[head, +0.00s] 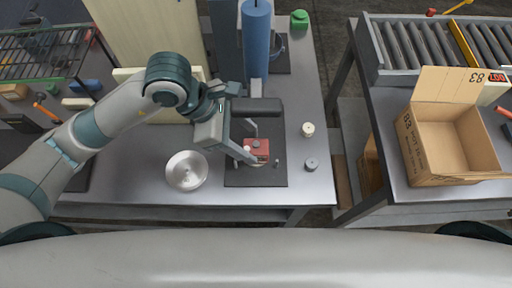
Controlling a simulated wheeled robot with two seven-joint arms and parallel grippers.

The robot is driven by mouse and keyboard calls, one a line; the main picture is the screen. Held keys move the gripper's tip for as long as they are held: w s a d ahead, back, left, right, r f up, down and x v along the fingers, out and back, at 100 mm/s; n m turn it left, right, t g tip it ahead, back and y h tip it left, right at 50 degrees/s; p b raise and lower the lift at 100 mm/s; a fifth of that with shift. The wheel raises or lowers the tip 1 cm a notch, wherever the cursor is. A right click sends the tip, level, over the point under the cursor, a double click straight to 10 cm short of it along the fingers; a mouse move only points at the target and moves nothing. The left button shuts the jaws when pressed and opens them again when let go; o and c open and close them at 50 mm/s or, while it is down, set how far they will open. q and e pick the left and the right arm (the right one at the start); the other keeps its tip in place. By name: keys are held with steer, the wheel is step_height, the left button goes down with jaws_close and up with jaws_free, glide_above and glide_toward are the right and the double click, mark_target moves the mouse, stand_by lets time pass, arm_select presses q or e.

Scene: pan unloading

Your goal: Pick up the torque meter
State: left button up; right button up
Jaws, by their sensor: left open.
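The torque meter appears to be the small red boxy device (263,147) with a pale round part, on the dark square mat (240,177) on the metal table. Its lower part is partly hidden, and I cannot tell its full shape. My left gripper (250,142) reaches in from the left, with its open fingers close to the left side of the red device. I cannot tell whether they touch it. My right gripper is out of view.
A silver round dish (186,170) stands left of the mat. A cream knob (308,129) and a grey knob (311,164) stand to the right. A blue column (256,40) rises behind. An open cardboard box (424,148) sits on the right table near a roller conveyor (415,45).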

mark_target(254, 146)
arm_select(q)
steer(key=shift+s+d+f+p, duration=0.1)
steer(key=shift+d+f+p, duration=0.15)
steer(key=shift+p, duration=0.1)
steer(key=p+x, duration=0.1)
steer(key=x, duration=0.1)
steer(key=shift+d+f, duration=0.15)
steer(key=shift+f, duration=0.25)
steer(key=shift+d+f, duration=0.15)
steer(key=shift+f, duration=0.25)
steer(key=c, duration=1.3)
steer(key=shift+r, duration=0.15)
